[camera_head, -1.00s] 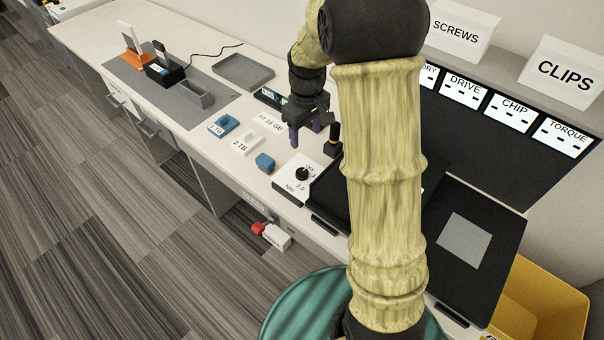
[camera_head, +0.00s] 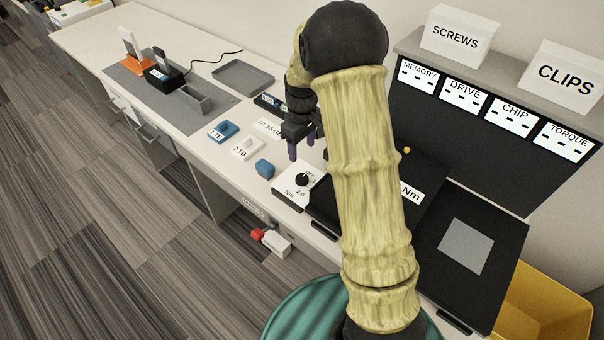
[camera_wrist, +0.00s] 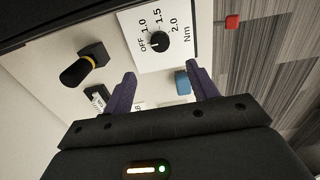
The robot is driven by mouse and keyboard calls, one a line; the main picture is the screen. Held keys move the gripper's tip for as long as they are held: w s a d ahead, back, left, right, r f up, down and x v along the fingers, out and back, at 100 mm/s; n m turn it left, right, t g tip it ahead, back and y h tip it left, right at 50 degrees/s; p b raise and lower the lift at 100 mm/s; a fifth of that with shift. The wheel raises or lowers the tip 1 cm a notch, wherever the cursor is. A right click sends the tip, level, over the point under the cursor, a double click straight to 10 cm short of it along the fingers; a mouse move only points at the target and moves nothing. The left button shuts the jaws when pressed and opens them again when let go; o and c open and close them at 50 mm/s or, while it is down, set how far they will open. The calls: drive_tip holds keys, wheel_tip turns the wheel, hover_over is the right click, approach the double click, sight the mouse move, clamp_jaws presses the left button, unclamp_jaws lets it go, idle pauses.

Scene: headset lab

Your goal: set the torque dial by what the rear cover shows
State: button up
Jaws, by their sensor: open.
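The torque dial (camera_head: 302,180) is a black knob on a white plate at the bench's front edge. In the wrist view the knob (camera_wrist: 158,41) sits beside the marks OFF, 1.0, 1.5, 2.0 and Nm; its pointer seems to face OFF, but it is small. A black panel, perhaps the rear cover (camera_head: 432,172), lies right of the dial, partly behind my arm. Its white label (camera_head: 411,192) shows "Nm"; the number is hidden. My gripper (camera_head: 304,147) is open and empty above the bench, just behind the dial. Its purple fingers (camera_wrist: 161,80) are apart, with the dial beyond them.
A black handle with a yellow ring (camera_wrist: 85,68) stands close to the dial plate. A blue block (camera_head: 265,168) and drives marked 2 TB (camera_head: 246,148) and 1 TB (camera_head: 223,131) lie to the left. A black panel with a grey square (camera_head: 466,245) lies at right.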

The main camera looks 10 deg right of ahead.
sight(302, 177)
wheel_tip(302, 177, down, 13)
drive_tip(key=shift+r+p, duration=0.2)
drive_tip(key=shift+p, duration=0.45)
drive_tip(key=c, duration=1)
